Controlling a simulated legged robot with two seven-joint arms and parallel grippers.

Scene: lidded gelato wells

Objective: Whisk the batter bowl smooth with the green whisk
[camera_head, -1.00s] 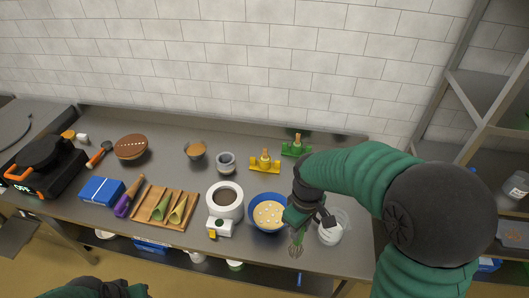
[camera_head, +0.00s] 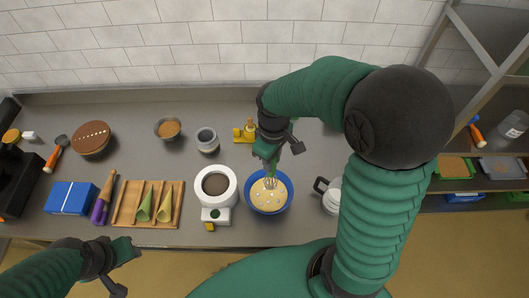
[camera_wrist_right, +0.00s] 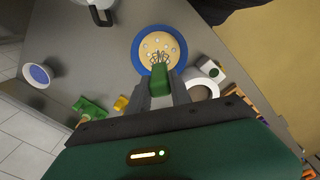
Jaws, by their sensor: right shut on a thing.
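The blue bowl of pale batter (camera_head: 266,200) stands near the front of the counter, with pale lumps showing on the batter. My right gripper (camera_head: 268,152) is shut on the green whisk and holds it above the bowl. The whisk's wires (camera_head: 270,181) point down at the batter's far part; I cannot tell how deep they reach. In the right wrist view the green whisk handle (camera_wrist_right: 160,84) sits between the fingers, with the wires over the batter bowl (camera_wrist_right: 139,54). My left gripper (camera_head: 122,268) is open and empty, low at the left in front of the counter.
A white machine with a dark round well (camera_head: 229,196) stands close left of the bowl. A white lidded pot (camera_head: 331,201) stands to the right. A yellow stand (camera_head: 242,136) is behind, partly hidden by my arm. A wooden cone tray (camera_head: 130,212) and blue box (camera_head: 67,198) are left.

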